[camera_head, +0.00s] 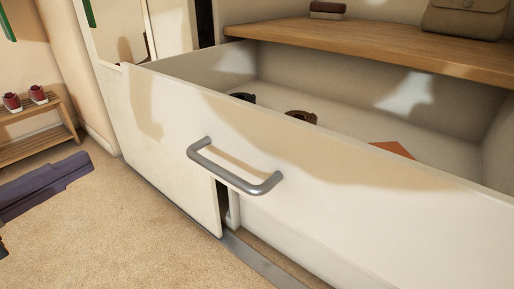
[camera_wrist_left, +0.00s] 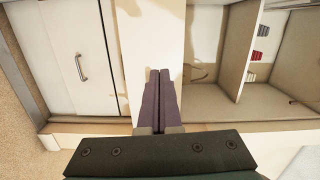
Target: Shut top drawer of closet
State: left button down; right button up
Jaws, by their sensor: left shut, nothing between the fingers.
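The open drawer (camera_head: 330,140) has a tall white front with a curved grey metal handle (camera_head: 235,168). It stands out from the closet, with two dark round items and a flat orange item inside. I cannot tell from the views whether other drawers lie below it. My left gripper (camera_head: 84,160) comes in from the left edge, purple-grey, left of the drawer front and apart from it. In the left wrist view its two fingers (camera_wrist_left: 159,73) are pressed together with nothing between them. That view also shows a white front with a handle (camera_wrist_left: 82,67) at left. My right gripper is out of view.
A wooden shelf top (camera_head: 390,50) carries a bag (camera_head: 465,18) and a small stack of dark items (camera_head: 327,9). A low wooden rack (camera_head: 35,130) with red shoes (camera_head: 26,99) stands at left. Carpeted floor (camera_head: 130,220) is clear in front of the drawer.

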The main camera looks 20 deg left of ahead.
pick_arm(q)
notch_tip(320, 180, down, 2)
jog(key=m+h, duration=0.1)
jog(key=b, duration=0.3)
send_near(193, 130)
jog(key=shift+m+h, duration=0.3)
jog(key=shift+m, duration=0.1)
jog(key=x, duration=0.7)
jog(key=shift+a, duration=0.25)
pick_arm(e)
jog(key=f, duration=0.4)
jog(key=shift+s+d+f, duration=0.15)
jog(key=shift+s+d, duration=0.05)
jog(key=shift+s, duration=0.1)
